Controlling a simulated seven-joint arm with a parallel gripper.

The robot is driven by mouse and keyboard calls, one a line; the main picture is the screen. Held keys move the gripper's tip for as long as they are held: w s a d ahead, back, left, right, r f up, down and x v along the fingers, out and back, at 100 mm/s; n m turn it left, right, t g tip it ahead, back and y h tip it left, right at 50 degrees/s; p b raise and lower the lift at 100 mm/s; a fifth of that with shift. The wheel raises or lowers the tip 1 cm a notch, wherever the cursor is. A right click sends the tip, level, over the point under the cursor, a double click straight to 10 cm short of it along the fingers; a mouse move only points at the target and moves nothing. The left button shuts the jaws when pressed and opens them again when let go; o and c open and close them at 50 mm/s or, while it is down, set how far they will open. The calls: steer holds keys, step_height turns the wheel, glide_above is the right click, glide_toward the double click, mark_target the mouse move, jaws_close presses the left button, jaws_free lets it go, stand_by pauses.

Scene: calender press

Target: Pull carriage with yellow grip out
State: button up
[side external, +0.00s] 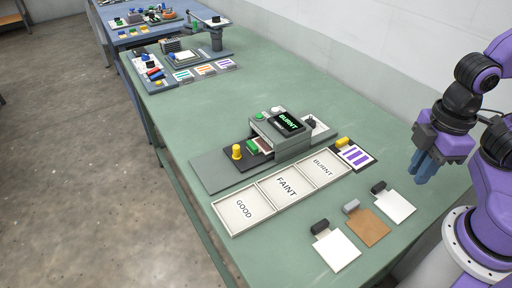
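The press (280,131) is a grey box with a tilted dark display reading "BURNT" in green, standing on a grey base plate (212,173). An upright yellow grip (237,152) stands at the press's left side, on a dark low carriage (233,165) that runs up to the housing. How far the carriage reaches inside is hidden. A green block (253,146) sits between the grip and the housing. My gripper (424,178), with blue fingers pointing down, hangs at the right, well away from the press and grip. Nothing shows in it; its finger gap is unclear.
A tray (246,230) labelled GOOD, FAINT and BURNT lies in front of the press. A purple-striped card (354,156) with a yellow clip (343,142) lies by its BURNT end. White (336,250) and brown (368,228) clipped cards lie nearer. Other equipment stands far back.

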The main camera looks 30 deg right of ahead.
steer(key=o, duration=0.5)
steer(key=shift+w+a+r, duration=0.1)
steer(key=shift+w+a, duration=0.2)
steer(key=shift+c, duration=0.2)
steer(key=w+a+r+m, duration=0.3)
steer(key=w+a, duration=0.4)
steer(key=w, duration=0.1)
steer(key=m, duration=1)
glide_above(236, 147)
step_height(236, 147, down, 2)
step_height(236, 147, down, 17)
steer(key=shift+w+d+r, duration=0.1)
steer(key=shift+c, duration=0.3)
jaws_close()
